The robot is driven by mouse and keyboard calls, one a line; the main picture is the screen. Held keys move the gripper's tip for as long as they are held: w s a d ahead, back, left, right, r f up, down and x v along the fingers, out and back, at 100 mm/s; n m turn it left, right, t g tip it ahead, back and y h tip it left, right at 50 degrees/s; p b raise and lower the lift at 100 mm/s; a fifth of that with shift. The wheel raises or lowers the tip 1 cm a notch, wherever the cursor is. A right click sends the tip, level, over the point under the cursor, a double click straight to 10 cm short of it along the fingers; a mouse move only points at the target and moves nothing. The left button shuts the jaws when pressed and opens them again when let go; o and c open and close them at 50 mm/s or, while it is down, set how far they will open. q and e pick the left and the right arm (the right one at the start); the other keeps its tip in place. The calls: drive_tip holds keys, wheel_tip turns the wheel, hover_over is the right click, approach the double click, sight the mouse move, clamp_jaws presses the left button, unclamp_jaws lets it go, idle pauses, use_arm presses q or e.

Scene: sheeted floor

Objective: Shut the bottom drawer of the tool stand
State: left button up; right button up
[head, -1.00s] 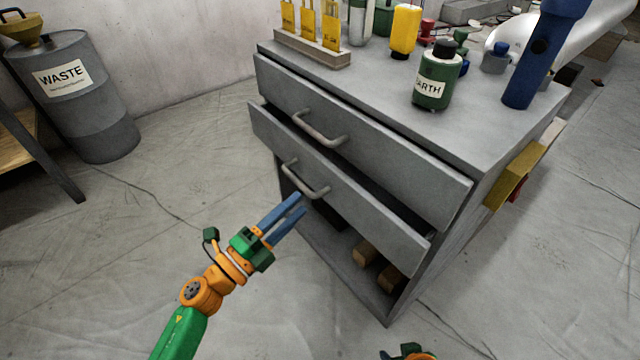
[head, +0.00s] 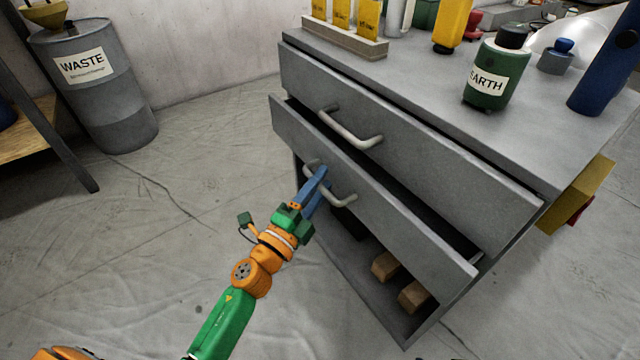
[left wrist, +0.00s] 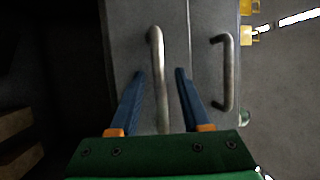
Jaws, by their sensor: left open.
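The grey tool stand (head: 425,85) fills the right of the head view. Its bottom drawer (head: 410,238) stands out past the top drawer (head: 450,178), with a dark gap above its front. The bottom drawer's bar handle (head: 345,200) is partly hidden by my left gripper (head: 323,178). In the left wrist view this handle (left wrist: 156,55) runs between the two blue fingers of my open left gripper (left wrist: 160,75). The fingers are apart, one on each side of the bar; whether they touch it I cannot tell. My right gripper is out of view.
The top drawer's handle (head: 350,130) is just above. A green bottle (head: 495,75) and other items stand on top. Wooden blocks (head: 385,266) lie in the open space below the drawers. A waste drum (head: 100,95) stands at left. The floor between is clear.

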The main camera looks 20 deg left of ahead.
use_arm(q)
clamp_jaws()
idle(1.3)
